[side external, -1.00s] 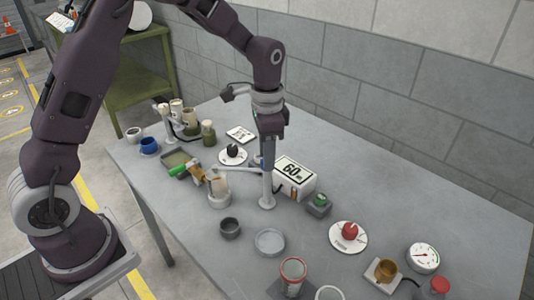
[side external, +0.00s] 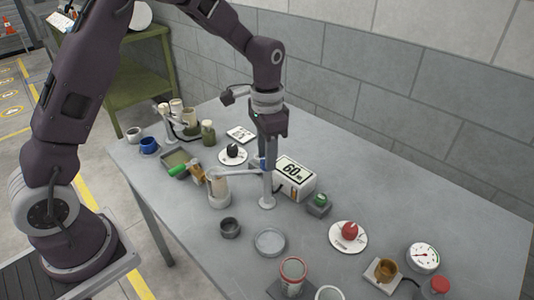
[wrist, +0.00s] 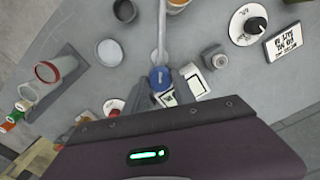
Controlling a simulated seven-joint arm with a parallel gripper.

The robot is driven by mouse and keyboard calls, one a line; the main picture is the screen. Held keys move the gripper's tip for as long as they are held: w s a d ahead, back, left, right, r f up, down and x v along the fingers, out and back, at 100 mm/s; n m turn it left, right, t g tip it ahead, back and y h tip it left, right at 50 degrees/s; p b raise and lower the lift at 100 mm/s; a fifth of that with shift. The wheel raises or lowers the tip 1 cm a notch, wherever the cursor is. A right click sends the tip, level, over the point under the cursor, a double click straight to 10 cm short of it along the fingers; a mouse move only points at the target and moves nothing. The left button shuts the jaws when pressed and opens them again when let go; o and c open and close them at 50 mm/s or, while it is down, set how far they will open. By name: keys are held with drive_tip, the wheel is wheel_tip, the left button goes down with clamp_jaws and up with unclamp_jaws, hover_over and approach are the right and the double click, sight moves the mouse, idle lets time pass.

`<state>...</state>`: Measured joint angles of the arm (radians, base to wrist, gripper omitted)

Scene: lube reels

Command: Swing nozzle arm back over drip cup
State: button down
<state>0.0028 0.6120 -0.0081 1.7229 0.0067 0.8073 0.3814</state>
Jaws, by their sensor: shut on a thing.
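The nozzle arm (side external: 240,172) is a thin pale bar on an upright grey post (side external: 267,188). It reaches left, with its outer end over a pale beaker (side external: 219,190). The wrist view shows the bar (wrist: 163,38) running away from a blue knob (wrist: 159,78) at the post top. My gripper (side external: 269,160) is above the post with its fingers shut at the blue knob, partly hiding it in the side view. A small dark grey cup (side external: 230,228), which looks like the drip cup, stands in front of the bar, not under its end.
A shallow dish (side external: 270,241) stands in front of the post. A white box reading 60 (side external: 294,177) is close behind it, with a green-button box (side external: 319,204) to the right. A red-knob dial (side external: 348,236) is farther right. A red-rimmed glass (side external: 292,270) is at the front.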

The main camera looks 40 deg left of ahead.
drive_tip(key=n, duration=0.4)
drive_tip(key=shift+n, duration=1.6)
drive_tip(key=c, duration=1)
unclamp_jaws()
drive_tip(key=shift+c, duration=0.2)
wheel_tip(320, 180, up, 7)
drive_tip(key=shift+r, duration=0.1)
